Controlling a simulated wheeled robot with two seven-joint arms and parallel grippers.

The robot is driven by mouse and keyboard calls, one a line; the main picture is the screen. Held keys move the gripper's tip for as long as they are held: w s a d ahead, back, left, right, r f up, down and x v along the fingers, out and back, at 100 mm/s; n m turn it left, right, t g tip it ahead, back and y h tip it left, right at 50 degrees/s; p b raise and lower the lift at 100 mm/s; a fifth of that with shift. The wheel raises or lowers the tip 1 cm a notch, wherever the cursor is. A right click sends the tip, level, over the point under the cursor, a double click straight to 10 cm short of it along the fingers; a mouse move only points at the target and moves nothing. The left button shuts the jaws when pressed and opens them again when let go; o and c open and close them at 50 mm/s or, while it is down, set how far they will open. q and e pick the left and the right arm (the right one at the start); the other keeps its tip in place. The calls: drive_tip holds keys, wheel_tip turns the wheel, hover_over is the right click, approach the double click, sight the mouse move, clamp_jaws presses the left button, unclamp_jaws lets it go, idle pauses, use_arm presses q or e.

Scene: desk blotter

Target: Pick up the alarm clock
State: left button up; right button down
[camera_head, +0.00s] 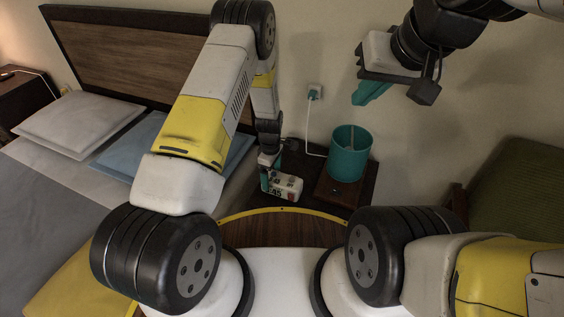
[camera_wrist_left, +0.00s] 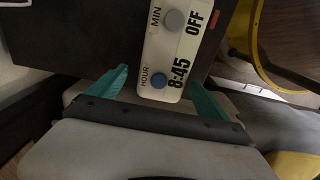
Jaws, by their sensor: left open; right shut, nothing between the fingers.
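My left gripper (camera_head: 268,176) is at the clock's left end in the head view. In the wrist view its teal fingers (camera_wrist_left: 158,92) are open, one on either side of the HOUR end; I cannot tell whether they touch it. My right gripper (camera_head: 368,94) is shut and empty, raised before the wall.
The bed (camera_head: 50,190) lies at left, a green chair (camera_head: 520,195) at right.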

use_arm(q)
drive_tip(key=shift+a+f, duration=0.2)
drive_tip(key=shift+f, duration=1.75)
drive_tip(key=c, duration=1.8)
drive_tip(key=shift+r, duration=0.1)
drive_tip(key=shift+r, duration=0.55)
wheel_tip(320, 180, up, 2)
drive_tip(key=shift+r, duration=0.1)
drive_tip(key=s, duration=0.5)
drive_tip(key=s+r, duration=0.1)
drive_tip(key=s, duration=0.4)
drive_tip(key=s+d, duration=0.1)
drive_tip(key=s, duration=0.5)
drive_tip(key=shift+d+r, duration=0.1)
drive_tip(key=shift+r, duration=0.15)
drive_tip(key=shift+w, duration=0.1)
drive_tip(key=shift+w+a+f, duration=0.2)
drive_tip(key=shift+w+f, duration=0.65)
drive_tip(key=shift+w, duration=1.75)
drive_tip(key=shift+w+a+f, duration=0.2)
drive_tip(key=shift+w+f, duration=0.6)
drive_tip(key=shift+w, duration=1.85)
drive_tip(key=shift+w+a+f, duration=0.2)
drive_tip(key=shift+w+f, duration=0.65)
drive_tip(key=shift+w, duration=1.75)
